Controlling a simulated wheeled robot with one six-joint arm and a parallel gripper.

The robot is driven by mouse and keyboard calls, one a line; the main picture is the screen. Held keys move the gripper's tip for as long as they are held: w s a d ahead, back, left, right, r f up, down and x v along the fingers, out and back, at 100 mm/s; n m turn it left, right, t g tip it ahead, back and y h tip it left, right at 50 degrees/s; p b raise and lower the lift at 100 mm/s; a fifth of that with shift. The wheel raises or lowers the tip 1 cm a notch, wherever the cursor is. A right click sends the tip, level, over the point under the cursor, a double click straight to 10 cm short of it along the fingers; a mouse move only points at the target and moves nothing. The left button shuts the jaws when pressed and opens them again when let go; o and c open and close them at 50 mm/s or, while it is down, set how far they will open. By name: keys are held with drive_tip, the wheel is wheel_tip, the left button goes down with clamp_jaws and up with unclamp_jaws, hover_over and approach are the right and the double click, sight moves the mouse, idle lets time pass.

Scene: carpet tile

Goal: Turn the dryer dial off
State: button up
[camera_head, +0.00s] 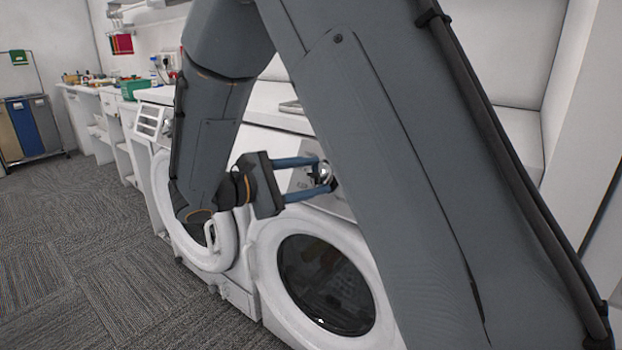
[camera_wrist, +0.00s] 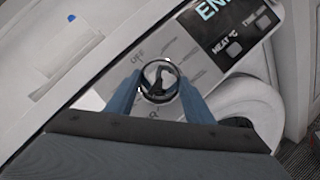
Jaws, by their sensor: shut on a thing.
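The dryer dial (camera_wrist: 160,82) is a round, shiny chrome knob on the light control panel (camera_wrist: 203,52) in the wrist view. The word OFF is printed up and left of it, with several marks around it. My gripper (camera_wrist: 157,92) is shut on the dial, one blue finger on each side. In the head view my gripper (camera_head: 325,172) reaches right to the panel, and the dial (camera_head: 326,171) shows between the fingertips. The dryer (camera_head: 262,248) is white with a round dark door window. My arm hides part of its panel. I cannot tell the dial's exact pointer position.
A second white front-loading machine (camera_head: 160,190) stands to the left, partly behind my arm. A dark display (camera_wrist: 222,30) with HEAT and TIME buttons is beside the dial. A counter (camera_head: 85,88) with small items runs along the wall. Carpet (camera_head: 90,245) is clear at left.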

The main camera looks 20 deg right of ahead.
drive_tip(key=m+g, duration=0.1)
drive_tip(key=m, duration=0.1)
drive_tip(key=m+g+y, duration=0.1)
drive_tip(key=m, duration=0.2)
drive_tip(key=shift+w+r, duration=0.1)
drive_tip(key=shift+r, duration=0.05)
drive_tip(key=m+g+y, duration=0.1)
drive_tip(key=m, duration=0.2)
drive_tip(key=m+y, duration=0.1)
drive_tip(key=m, duration=0.1)
drive_tip(key=shift+d+r+m+g+p, duration=0.1)
drive_tip(key=shift+r+m+g+p, duration=0.1)
drive_tip(key=shift+m+g+p, duration=0.2)
drive_tip(key=m+y, duration=0.1)
drive_tip(key=m, duration=0.1)
drive_tip(key=m+y, duration=0.1)
drive_tip(key=m, duration=0.1)
drive_tip(key=shift+d+r+m+y+b, duration=0.2)
drive_tip(key=shift+m+y+b, duration=0.1)
drive_tip(key=shift+m, duration=0.1)
drive_tip(key=shift+r+m+t+y+b, duration=0.1)
drive_tip(key=shift+m+t+y+b, duration=0.2)
drive_tip(key=shift+m+y+b, duration=1.2)
drive_tip(key=shift+m+h+p, duration=0.3)
drive_tip(key=shift+m+p, duration=0.3)
drive_tip(key=shift+d, duration=0.1)
drive_tip(key=o, duration=1)
drive_tip(key=shift+o, duration=0.2)
drive_tip(key=shift+r, duration=0.1)
